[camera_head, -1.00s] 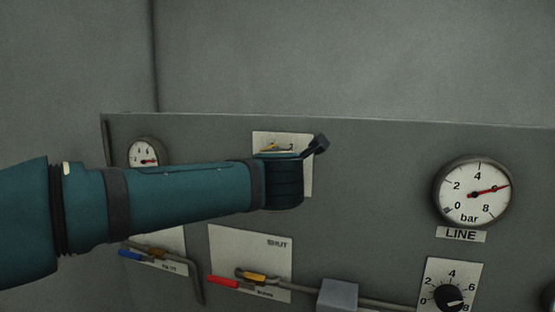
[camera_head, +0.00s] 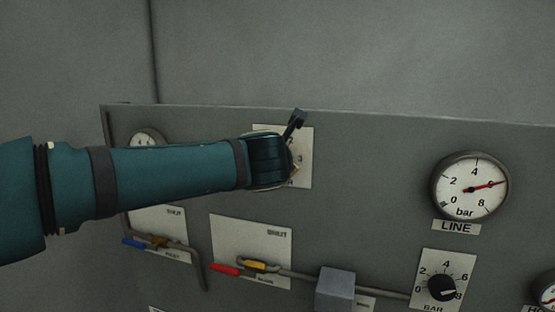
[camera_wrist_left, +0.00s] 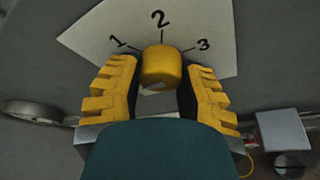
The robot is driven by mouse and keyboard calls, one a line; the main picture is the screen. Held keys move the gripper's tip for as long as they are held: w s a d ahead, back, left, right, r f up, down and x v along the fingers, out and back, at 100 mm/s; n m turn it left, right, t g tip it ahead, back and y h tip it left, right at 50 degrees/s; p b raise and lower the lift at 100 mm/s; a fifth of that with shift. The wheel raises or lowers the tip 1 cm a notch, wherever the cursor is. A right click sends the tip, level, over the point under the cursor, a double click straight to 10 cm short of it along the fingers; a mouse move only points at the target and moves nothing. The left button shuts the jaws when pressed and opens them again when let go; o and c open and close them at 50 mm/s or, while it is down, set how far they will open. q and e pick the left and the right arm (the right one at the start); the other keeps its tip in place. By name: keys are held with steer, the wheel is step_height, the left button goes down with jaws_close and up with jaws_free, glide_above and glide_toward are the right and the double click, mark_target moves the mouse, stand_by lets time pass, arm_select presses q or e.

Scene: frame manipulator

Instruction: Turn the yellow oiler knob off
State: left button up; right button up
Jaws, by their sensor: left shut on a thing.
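The yellow oiler knob (camera_wrist_left: 161,66) shows in the left wrist view, in front of a pale plate (camera_wrist_left: 215,35) marked 1, 2 and 3. My left gripper (camera_wrist_left: 160,80) has its yellow ridged fingers on either side of the knob and is shut on it. Which mark the knob points to cannot be told. In the head view my left arm comes in from the left and its dark wrist covers the knob and part of the plate (camera_head: 304,172). My right gripper is not in view.
Below are a red-handled valve (camera_head: 224,269) on a SHUT plate (camera_head: 225,235) and a blue-handled valve (camera_head: 133,243). A grey box (camera_head: 335,288) sits on the pipe. At right are the LINE gauge (camera_head: 468,187) and a black dial (camera_head: 441,288). The panel (camera_head: 375,190) is bare between.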

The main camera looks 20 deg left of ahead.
arm_select(q)
steer(key=shift+r, duration=0.1)
steer(key=o, duration=1.2)
steer(key=shift+w, duration=0.1)
steer(key=v, duration=1.2)
steer(key=shift+a, duration=0.15)
